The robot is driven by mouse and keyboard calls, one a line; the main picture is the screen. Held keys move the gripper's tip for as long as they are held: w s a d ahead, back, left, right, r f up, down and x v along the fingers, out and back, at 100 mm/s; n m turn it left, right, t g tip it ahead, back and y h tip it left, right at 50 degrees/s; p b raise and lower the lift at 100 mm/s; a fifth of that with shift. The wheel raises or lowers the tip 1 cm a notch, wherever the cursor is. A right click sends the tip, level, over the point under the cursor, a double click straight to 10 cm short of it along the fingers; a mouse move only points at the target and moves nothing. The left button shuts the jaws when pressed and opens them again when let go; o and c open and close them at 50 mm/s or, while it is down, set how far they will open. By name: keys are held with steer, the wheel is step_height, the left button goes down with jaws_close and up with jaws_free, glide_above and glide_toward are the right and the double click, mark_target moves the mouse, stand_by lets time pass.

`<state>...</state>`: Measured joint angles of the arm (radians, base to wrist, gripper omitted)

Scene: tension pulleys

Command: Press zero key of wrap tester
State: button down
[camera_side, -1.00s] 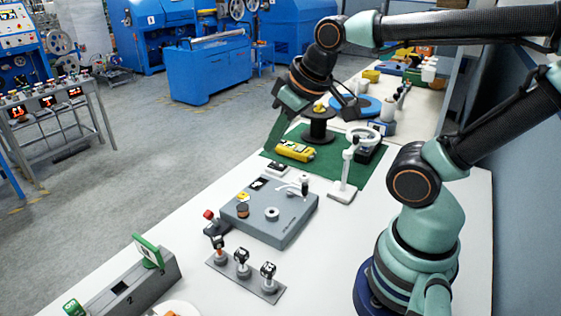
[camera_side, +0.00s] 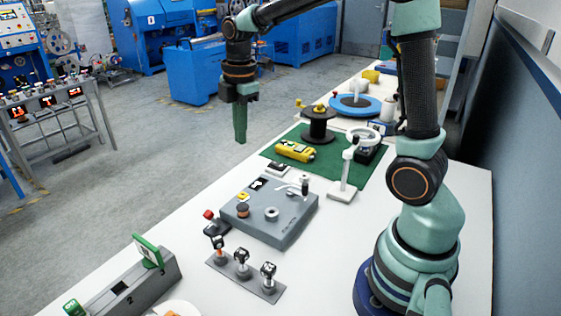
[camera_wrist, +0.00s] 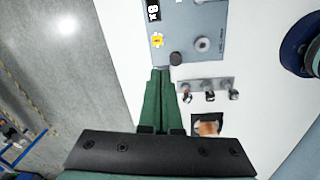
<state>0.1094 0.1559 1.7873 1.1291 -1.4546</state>
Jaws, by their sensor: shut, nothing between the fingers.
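A grey box-like panel (camera_side: 285,230), which looks like the wrap tester, sits on the white table. It carries a yellow patch (camera_side: 243,197), a black-and-white label (camera_side: 257,184), a dark brown round part (camera_side: 242,210) and a grey ring (camera_side: 272,214). I cannot tell which part is the zero key. In the wrist view the panel (camera_wrist: 187,20) shows at the top, with the yellow patch (camera_wrist: 158,40) and dark round part (camera_wrist: 176,58). My gripper (camera_side: 240,140) is shut and empty, pointing down, well above the panel's height. Its fingertips (camera_wrist: 160,71) appear just below the panel's edge in the wrist view.
A strip with several small pulleys (camera_side: 243,273) lies in front of the panel. A red-topped part (camera_side: 212,222) stands at its left. A white stand (camera_side: 345,180), a yellow device (camera_side: 295,151) and a black spool (camera_side: 318,125) are behind. Bare table lies right of the panel.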

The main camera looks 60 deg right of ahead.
mark_target(244, 195)
steer(key=shift+w+d+f+n+g, duration=0.25)
steer(key=shift+w+f+n, duration=0.2)
steer(key=shift+f+n, duration=0.15)
steer(key=shift+w+d+f+n+g, duration=0.15)
steer(key=shift+w+d+f+n, duration=0.1)
steer(key=shift+w+f+n, duration=0.35)
steer(key=shift+s+r, duration=0.15)
step_height(244, 195, down, 14)
steer(key=shift+f, duration=0.1)
steer(key=shift+s+f, duration=0.15)
steer(key=shift+f, duration=0.8)
step_height(244, 195, up, 15)
steer(key=shift+w, duration=0.45)
